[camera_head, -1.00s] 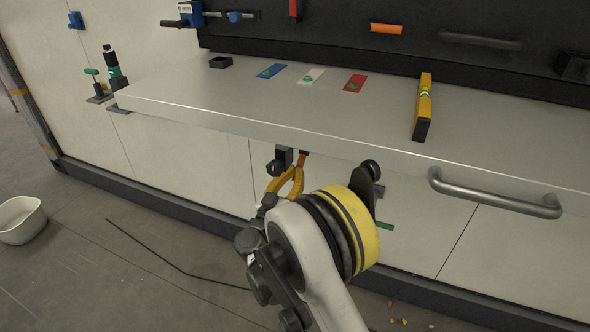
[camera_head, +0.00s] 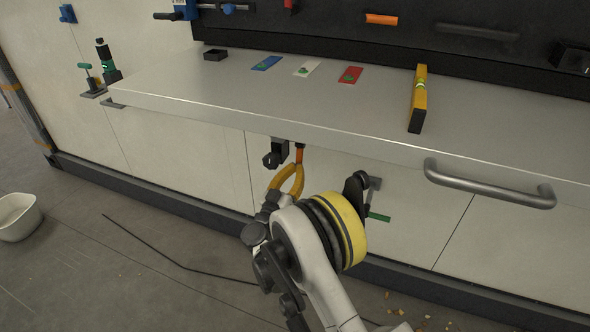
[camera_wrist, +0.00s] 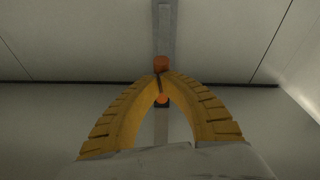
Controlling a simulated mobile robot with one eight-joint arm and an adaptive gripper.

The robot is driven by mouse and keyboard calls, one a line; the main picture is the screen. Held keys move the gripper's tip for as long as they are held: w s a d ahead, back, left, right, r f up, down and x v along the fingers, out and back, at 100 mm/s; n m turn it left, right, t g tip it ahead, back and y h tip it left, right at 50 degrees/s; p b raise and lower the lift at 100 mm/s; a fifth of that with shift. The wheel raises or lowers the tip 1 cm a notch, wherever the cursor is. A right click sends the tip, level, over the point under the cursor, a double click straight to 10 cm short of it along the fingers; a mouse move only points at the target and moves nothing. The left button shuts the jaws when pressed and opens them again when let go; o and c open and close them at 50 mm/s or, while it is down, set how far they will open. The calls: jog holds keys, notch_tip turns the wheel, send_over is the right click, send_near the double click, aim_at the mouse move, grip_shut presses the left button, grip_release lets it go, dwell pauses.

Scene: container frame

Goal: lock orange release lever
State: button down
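The orange release lever (camera_head: 299,154) hangs below the front edge of the workbench, beside a black clamp-like fitting (camera_head: 276,153). My gripper (camera_head: 298,168) has two yellow fingers and reaches up from below to the lever's lower end. In the wrist view the fingertips (camera_wrist: 161,76) come together in front of the lever, with orange showing above them (camera_wrist: 161,62) and a second orange spot (camera_wrist: 162,99) between the fingers. A grey bar (camera_wrist: 165,28) runs behind it. The fingers look shut, with no clear grip on the lever; any contact is hard to judge.
A metal handle (camera_head: 490,190) sticks out from the bench front at right. The workbench (camera_head: 330,110) overhangs my gripper. A yellow level (camera_head: 418,98) and three coloured cards lie on it. A white bin (camera_head: 18,217) stands on the floor at left.

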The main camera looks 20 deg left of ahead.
jog(key=shift+w+f, duration=0.1)
jog(key=shift+w, duration=0.1)
dwell(0.3)
dwell(0.3)
jog(key=s+f, duration=0.3)
jog(key=f, duration=0.6)
jog(key=shift+s+a+f, duration=0.15)
jog(key=shift+s+a, duration=0.1)
jog(key=shift+a, duration=0.1)
